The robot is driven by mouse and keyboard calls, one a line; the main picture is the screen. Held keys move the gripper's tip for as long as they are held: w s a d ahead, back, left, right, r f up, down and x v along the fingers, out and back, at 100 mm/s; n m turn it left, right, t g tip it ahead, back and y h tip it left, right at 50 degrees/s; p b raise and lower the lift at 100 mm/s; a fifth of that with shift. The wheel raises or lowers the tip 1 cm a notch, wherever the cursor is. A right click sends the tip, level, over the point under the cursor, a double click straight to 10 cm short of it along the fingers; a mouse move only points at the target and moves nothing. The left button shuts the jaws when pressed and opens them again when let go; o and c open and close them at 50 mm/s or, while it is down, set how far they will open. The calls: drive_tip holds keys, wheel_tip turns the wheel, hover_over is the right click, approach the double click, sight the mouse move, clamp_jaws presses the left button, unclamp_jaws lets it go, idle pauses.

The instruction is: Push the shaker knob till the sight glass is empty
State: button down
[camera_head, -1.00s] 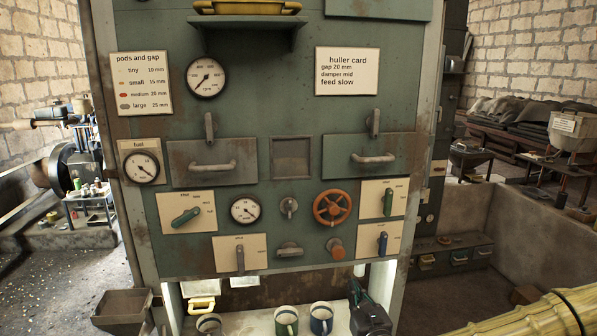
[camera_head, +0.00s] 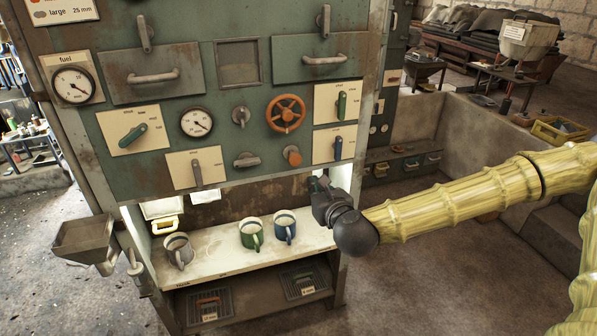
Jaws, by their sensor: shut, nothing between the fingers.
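A square framed window (camera_head: 239,64), which looks like the sight glass, sits between two drawers on the green panel. Its pane is dull grey-brown and I cannot make out its contents. Below the orange handwheel, a round orange knob (camera_head: 292,156) sticks out from the panel. A grey knob (camera_head: 240,116) is under the window. No readable label shows which one is the shaker knob. My gripper (camera_head: 318,186) is dark, shut and empty. It is at the right end of the lower opening, below and right of the orange knob, apart from it. Its fingertips are small and partly hard to see.
The orange handwheel (camera_head: 286,113), a grey handle (camera_head: 247,159) and a blue lever (camera_head: 338,147) crowd around the orange knob. Green (camera_head: 251,234) and blue (camera_head: 285,227) mugs and a grey mug (camera_head: 178,250) stand on the shelf (camera_head: 215,258) below.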

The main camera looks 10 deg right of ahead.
sight(295, 159)
drive_tip(key=shift+s+a+r+g, duration=0.1)
drive_tip(key=shift+s+r+g, duration=0.25)
drive_tip(key=shift+s, duration=0.15)
drive_tip(key=r+p+x, duration=0.1)
drive_tip(key=p+x, duration=0.4)
drive_tip(key=x, duration=0.8)
drive_tip(key=shift+w, duration=0.55)
drive_tip(key=shift+a+f, duration=0.1)
